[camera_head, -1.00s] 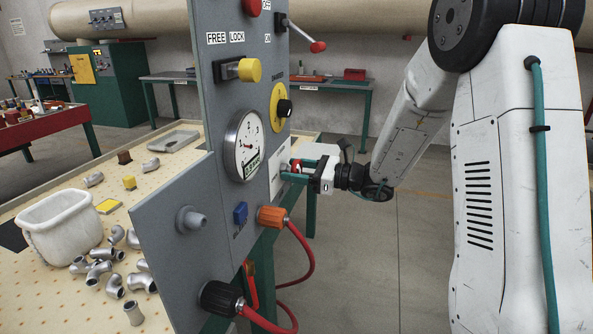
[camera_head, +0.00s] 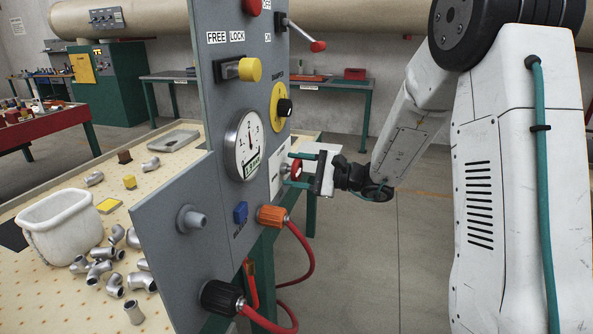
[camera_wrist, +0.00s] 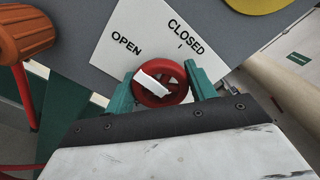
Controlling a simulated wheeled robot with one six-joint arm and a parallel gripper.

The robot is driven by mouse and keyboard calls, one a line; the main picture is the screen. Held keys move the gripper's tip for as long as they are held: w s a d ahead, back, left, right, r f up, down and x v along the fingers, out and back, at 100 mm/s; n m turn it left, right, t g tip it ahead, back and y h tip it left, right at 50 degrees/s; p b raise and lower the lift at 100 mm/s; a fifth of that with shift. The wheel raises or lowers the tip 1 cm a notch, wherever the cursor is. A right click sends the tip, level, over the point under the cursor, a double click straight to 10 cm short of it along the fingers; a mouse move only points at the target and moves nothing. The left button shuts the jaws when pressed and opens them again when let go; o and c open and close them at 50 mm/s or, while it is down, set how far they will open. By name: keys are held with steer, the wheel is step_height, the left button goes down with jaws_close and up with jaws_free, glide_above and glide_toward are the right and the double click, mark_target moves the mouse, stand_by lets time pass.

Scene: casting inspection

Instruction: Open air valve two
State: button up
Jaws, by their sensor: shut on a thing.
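The valve is a red handwheel (camera_head: 297,170) on a white plate (camera_head: 280,172) at the panel's right edge. In the wrist view the handwheel (camera_wrist: 171,96) has a white bar across it, with one end toward the upper left, on the OPEN side. The plate (camera_wrist: 150,30) there reads OPEN at left and CLOSED at right and looks tilted. My gripper (camera_head: 295,169) is shut on the wheel, with one green finger above and one below in the head view. In the wrist view my gripper (camera_wrist: 161,84) has a finger on either side of the rim.
A gauge (camera_head: 244,145), a yellow knob (camera_head: 250,69), a blue switch (camera_head: 240,212) and an orange connector (camera_head: 272,217) with a red hose crowd the panel near the wheel. A white bin (camera_head: 62,222) and metal fittings lie on the table at left. The floor at right is clear.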

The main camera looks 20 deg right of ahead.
steer(key=shift+n, duration=0.5)
steer(key=o, duration=1)
steer(key=shift+d, duration=0.1)
steer(key=shift+v, duration=3.95)
